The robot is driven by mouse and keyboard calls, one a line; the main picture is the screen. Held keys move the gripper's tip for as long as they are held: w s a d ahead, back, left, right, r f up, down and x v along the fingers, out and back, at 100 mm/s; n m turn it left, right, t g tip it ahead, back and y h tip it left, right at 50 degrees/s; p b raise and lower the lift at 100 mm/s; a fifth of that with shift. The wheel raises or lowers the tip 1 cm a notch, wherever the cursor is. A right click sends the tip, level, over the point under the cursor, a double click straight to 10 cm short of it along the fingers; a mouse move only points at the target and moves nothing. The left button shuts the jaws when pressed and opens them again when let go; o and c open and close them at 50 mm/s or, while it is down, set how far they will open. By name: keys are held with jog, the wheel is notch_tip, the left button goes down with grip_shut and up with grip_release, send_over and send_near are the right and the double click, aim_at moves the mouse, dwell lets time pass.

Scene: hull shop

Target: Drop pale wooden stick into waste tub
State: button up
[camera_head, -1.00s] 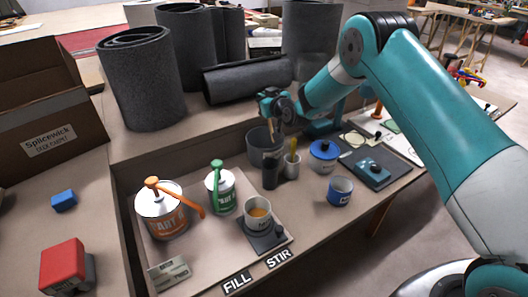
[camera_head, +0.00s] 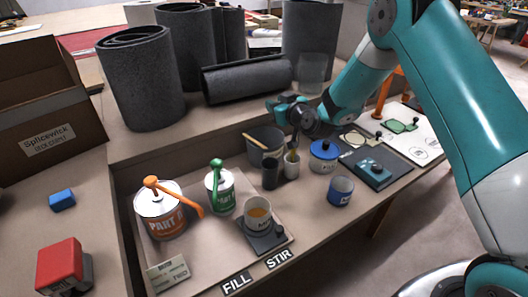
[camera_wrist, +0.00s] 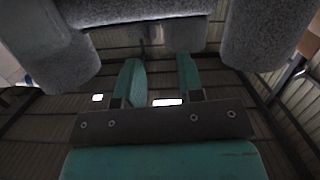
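The pale wooden stick (camera_head: 254,141) leans in the dark grey waste tub (camera_head: 261,159), its upper end poking out over the left rim. Its lower end is hidden inside the tub. My gripper (camera_head: 273,104) is above the tub, apart from the stick, pointing left towards the carpet rolls. In the wrist view my gripper (camera_wrist: 161,68) shows two teal fingers standing apart with nothing between them.
A blue-lidded tin (camera_head: 323,155) is to the right. Grey carpet rolls (camera_head: 247,78) lie and stand behind.

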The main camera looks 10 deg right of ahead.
jog(key=b+v, duration=0.3)
jog(key=v, duration=0.6)
jog(key=s+a+r+n+g+y, duration=0.2)
jog(key=s+a+r+g, duration=0.15)
jog(key=s+a, duration=0.35)
jog(key=s+a+r+n+g+y, duration=0.25)
jog(key=s+a+g, duration=0.25)
jog(key=s, duration=0.4)
jog(key=s+d+r+m+g+h, duration=0.1)
jog(key=s+d+g+h, duration=0.15)
jog(key=s, duration=0.65)
jog(key=s+d+r+m+g+h, duration=0.15)
jog(key=s+g, duration=0.25)
jog(key=s, duration=0.5)
notch_tip(320, 180, up, 14)
jog(key=s+h+p, duration=0.1)
jog(key=s+p, duration=0.1)
jog(key=p, duration=1.2)
